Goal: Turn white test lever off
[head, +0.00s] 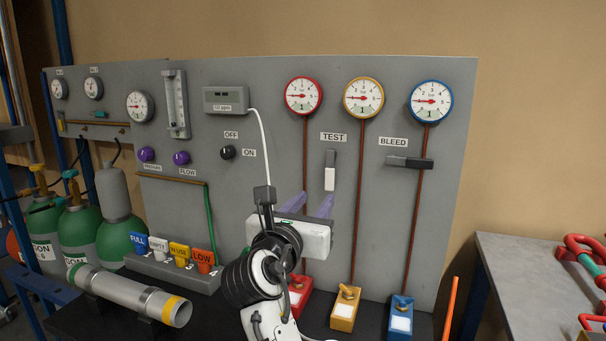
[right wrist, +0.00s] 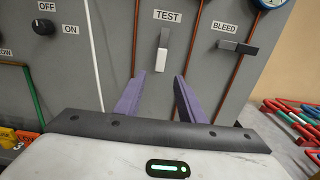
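The white test lever (head: 330,171) is on the grey panel below the TEST label (head: 333,137). It stands upright, with a dark upper part and a white lower end. It also shows in the right wrist view (right wrist: 162,54), above and between my fingertips. My right gripper (head: 307,205) is open and empty, below and slightly left of the lever in the head view. Its two purple fingers (right wrist: 157,85) point toward the panel with a gap between them, apart from the lever. My left gripper is not in view.
The black BLEED lever (head: 409,162) lies horizontal to the right. A black OFF/ON knob (head: 228,152) is on the left. Thin brown pipes run down from the red, yellow and blue gauges (head: 431,101). Red, yellow and blue blocks (head: 346,308) stand below. Green cylinders (head: 84,235) stand far left.

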